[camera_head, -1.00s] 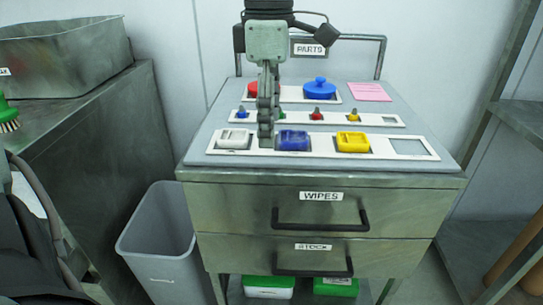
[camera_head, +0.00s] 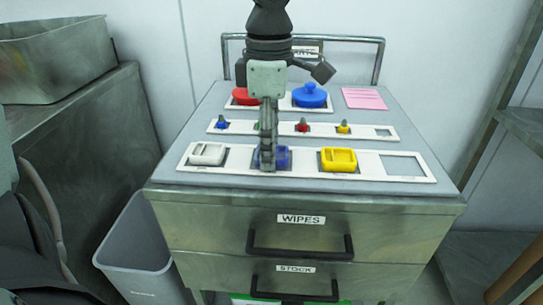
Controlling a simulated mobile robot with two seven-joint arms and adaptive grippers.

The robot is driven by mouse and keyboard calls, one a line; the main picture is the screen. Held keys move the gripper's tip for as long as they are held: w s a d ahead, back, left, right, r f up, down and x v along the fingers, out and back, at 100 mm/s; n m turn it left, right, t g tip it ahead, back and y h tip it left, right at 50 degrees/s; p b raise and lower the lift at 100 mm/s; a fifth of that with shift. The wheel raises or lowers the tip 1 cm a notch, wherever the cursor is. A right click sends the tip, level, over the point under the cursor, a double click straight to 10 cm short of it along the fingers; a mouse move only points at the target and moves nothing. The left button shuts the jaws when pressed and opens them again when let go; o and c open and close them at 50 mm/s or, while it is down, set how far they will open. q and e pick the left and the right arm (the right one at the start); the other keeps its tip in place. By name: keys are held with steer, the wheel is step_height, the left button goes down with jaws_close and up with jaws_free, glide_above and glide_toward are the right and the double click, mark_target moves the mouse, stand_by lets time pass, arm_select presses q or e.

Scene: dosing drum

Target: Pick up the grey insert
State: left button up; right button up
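The light grey insert (camera_head: 207,154) sits in the leftmost slot of the white front strip (camera_head: 370,178) on the cart top. A blue insert (camera_head: 283,157) and a yellow insert (camera_head: 338,160) sit in the same strip. My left gripper (camera_head: 267,166) points down from the top of the picture. Its fingers are seen edge-on, so their opening cannot be judged. It is right of the grey insert and covers the left part of the blue one in the picture. The grey insert is not in the gripper. My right gripper is out of view.
An empty slot (camera_head: 403,166) is at the strip's right end. Behind are a row of small coloured knobs (camera_head: 302,127), a red lid (camera_head: 243,97), a blue lid (camera_head: 310,96) and a pink pad (camera_head: 364,98). A rail borders the back; a grey bin (camera_head: 138,250) stands left.

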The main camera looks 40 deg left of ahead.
arm_select(q)
steer(key=c, duration=0.5)
steer(key=shift+c, duration=0.2)
steer(key=shift+r, duration=0.15)
